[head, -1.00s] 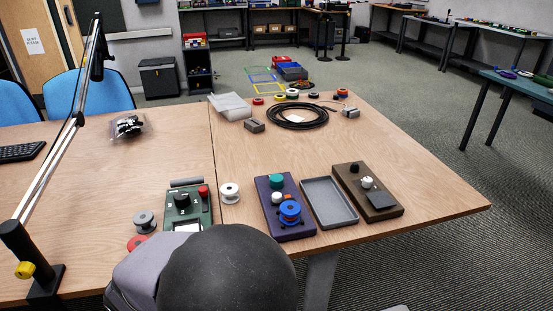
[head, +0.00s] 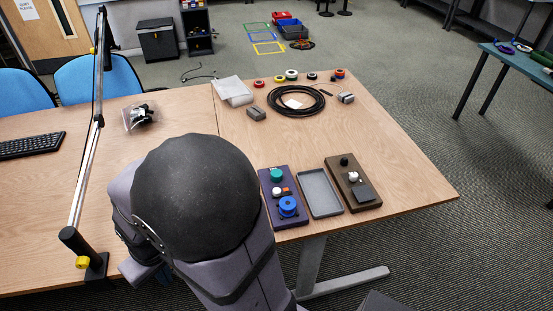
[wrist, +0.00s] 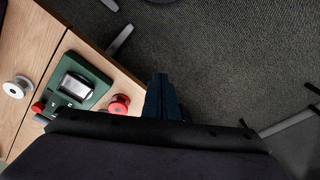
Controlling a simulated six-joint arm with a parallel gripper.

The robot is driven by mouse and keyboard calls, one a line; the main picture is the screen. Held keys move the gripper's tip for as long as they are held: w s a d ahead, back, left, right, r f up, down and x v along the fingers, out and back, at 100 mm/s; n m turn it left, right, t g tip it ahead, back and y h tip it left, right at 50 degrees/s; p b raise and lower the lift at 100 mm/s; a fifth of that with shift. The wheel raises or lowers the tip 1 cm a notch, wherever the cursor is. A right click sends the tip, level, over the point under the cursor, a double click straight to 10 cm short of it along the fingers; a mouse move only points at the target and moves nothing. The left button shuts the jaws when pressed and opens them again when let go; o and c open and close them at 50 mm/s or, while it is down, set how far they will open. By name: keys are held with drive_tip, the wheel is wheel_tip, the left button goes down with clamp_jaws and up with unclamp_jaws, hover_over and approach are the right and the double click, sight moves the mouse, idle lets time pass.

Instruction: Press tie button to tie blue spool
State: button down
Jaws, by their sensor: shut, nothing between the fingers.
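The blue spool (head: 288,206) sits at the near end of a purple station (head: 271,220) in the head view. A teal knob (head: 277,174), a small white knob (head: 277,190) and an orange-red button (head: 286,190) are on the same station. I cannot tell which of these is the tie button. My gripper (wrist: 161,82) is shut and empty in the wrist view. It points over the floor beyond the table edge, beside a red spool and well apart from the purple station, which is out of the wrist view.
A grey tray (head: 325,211) and a brown station (head: 341,186) stand right of the purple station. In the wrist view, a green device (wrist: 98,84), the red spool (wrist: 119,106) and a white spool (wrist: 17,87) lie near the table edge. My arm hides them in the head view.

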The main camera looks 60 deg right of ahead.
drive_tip(key=w+d+r+m+p, duration=0.4)
drive_tip(key=d+r+p, duration=0.2)
drive_tip(key=r+p, duration=0.35)
drive_tip(key=w+d+m+t+y+p, duration=0.1)
drive_tip(key=w+d+m+y+p, duration=0.15)
drive_tip(key=d+m, duration=0.75)
drive_tip(key=s+d+f+m+t+h, duration=0.1)
drive_tip(key=s+d+m+t, duration=0.1)
drive_tip(key=d, duration=0.8)
drive_tip(key=s+d+f+m+t+h, duration=0.1)
drive_tip(key=s+d+m, duration=0.3)
drive_tip(key=d, duration=0.7)
drive_tip(key=s+d+f+m+t+h+b, duration=0.1)
drive_tip(key=s+d+m+t, duration=0.2)
drive_tip(key=d+m, duration=0.3)
drive_tip(key=d, duration=0.4)
drive_tip(key=shift+s+d+f, duration=0.3)
drive_tip(key=shift+d+f, duration=0.05)
drive_tip(key=shift+d, duration=0.05)
drive_tip(key=shift+f, duration=0.2)
wheel_tip(320, 180, down, 7)
drive_tip(key=b, duration=0.4)
drive_tip(key=shift+r, duration=0.1)
drive_tip(key=shift+f+b, duration=0.8)
drive_tip(key=shift+b, duration=0.05)
